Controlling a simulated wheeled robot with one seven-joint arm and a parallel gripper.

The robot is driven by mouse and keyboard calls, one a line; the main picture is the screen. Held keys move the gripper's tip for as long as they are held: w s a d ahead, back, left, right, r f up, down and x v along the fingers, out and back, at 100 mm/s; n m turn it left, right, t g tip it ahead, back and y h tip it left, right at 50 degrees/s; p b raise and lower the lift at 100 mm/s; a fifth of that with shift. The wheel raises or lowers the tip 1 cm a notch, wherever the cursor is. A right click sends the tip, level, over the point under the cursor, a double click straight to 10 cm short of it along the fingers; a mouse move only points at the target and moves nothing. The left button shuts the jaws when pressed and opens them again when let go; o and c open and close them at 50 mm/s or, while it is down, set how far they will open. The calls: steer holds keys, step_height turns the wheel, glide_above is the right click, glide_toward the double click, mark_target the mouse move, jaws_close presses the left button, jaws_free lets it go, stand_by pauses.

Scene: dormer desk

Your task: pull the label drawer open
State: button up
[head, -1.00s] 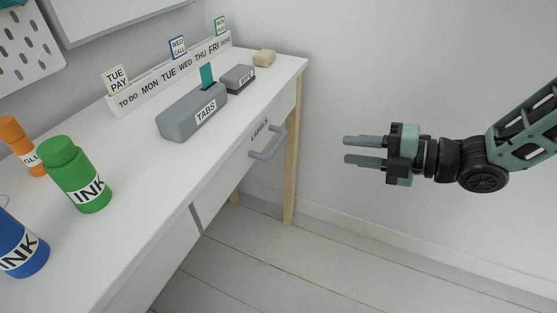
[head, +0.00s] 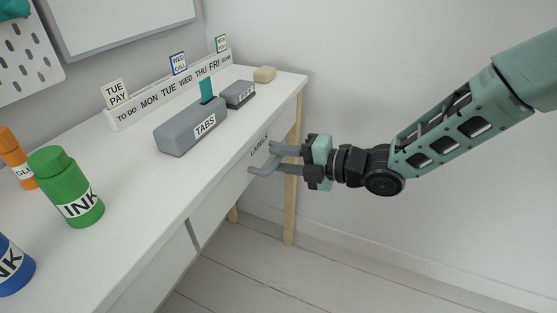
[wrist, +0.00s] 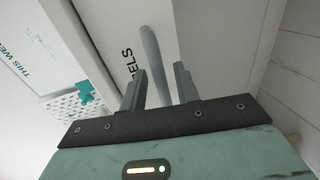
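The label drawer (head: 236,172) is in the front of the white desk, with "LABELS" printed on it. Its front looks flush with the desk. Its grey bar handle (head: 262,169) sticks out from the front; it also shows in the wrist view (wrist: 151,52). My gripper (head: 282,159) is at the handle, pointing at the drawer front. In the wrist view my gripper's two fingers (wrist: 160,82) are apart, with the handle bar running between them and gaps visible beside it. Part of the handle is hidden by the fingers in the head view.
On the desk top (head: 160,185) stand a grey TABS box (head: 188,128), a smaller grey box (head: 238,95), a day rack (head: 170,88), a green ink bottle (head: 68,188) and a blue one (head: 12,268). A wooden leg (head: 291,205) is behind my gripper. The floor in front is clear.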

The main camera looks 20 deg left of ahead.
steer(key=shift+a+f, duration=0.15)
steer(key=shift+a, duration=0.55)
jaws_close()
steer(key=shift+d, duration=0.15)
steer(key=f+v, duration=0.2)
steer(key=v, duration=0.9)
steer(key=d+f+b+v, duration=0.1)
steer(key=f+v, duration=0.1)
steer(key=v, duration=0.9)
steer(key=shift+d+f+b, duration=0.15)
steer(key=shift+f+b, duration=0.1)
steer(key=shift+b, duration=0.05)
steer(key=shift+w, duration=0.1)
jaws_free()
